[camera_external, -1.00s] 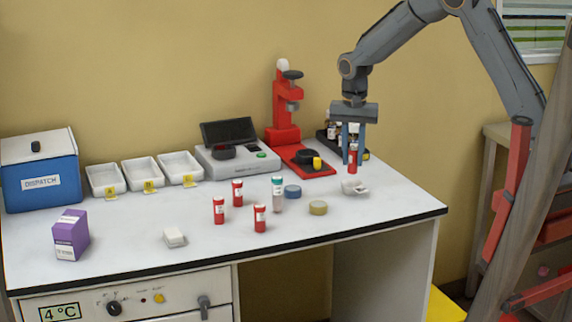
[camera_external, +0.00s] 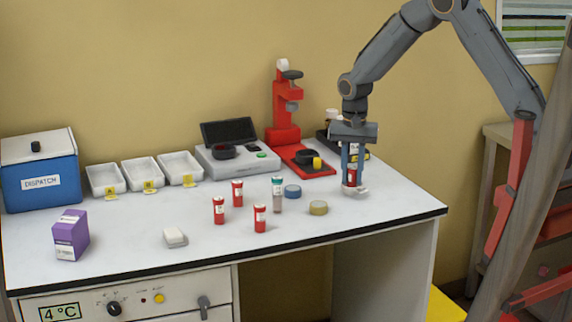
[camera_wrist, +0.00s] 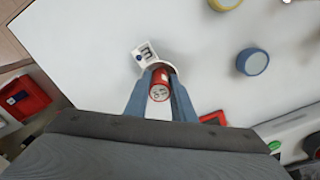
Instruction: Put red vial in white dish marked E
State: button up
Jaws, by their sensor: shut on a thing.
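My gripper (camera_external: 352,171) is shut on a red vial (camera_external: 352,175) with a white cap, held upright between its blue-grey fingers. The vial also shows between the fingers in the wrist view (camera_wrist: 159,84), seen from its cap end. The small white dish (camera_external: 356,192) is directly below it; its tab, marked E, shows in the wrist view (camera_wrist: 146,53). The vial's lower end is at or just above the dish, and I cannot tell whether it touches the bottom.
Three more red vials, one of them here (camera_external: 260,218), stand mid-table. A red press (camera_external: 287,135) and a dark bottle rack (camera_external: 327,138) stand behind. The table's front right is clear.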

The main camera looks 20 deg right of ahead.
aim_at(351, 168)
jog(key=o, duration=1)
jog(key=shift+s+f, duration=0.15)
jog(key=shift+f, duration=0.15)
notch_tip(351, 168, up, 13)
jog(key=b, duration=0.3)
jog(key=s+d+f+n, duration=0.2)
jog(key=s+d+f, duration=0.1)
jog(key=s+d, duration=0.3)
jog(key=s+d+f+n, duration=0.2)
jog(key=s+d+f, duration=0.1)
jog(key=s+d, duration=0.4)
jog(key=s+d+f+n+t, duration=0.1)
jog(key=s+d+f+n, duration=0.1)
jog(key=s+d, duration=0.5)
jog(key=shift+s+d+f+n, duration=0.1)
jog(key=shift+s+f+n, duration=0.3)
jog(key=shift+s+f, duration=0.6)
jog(key=shift+r, duration=0.1)
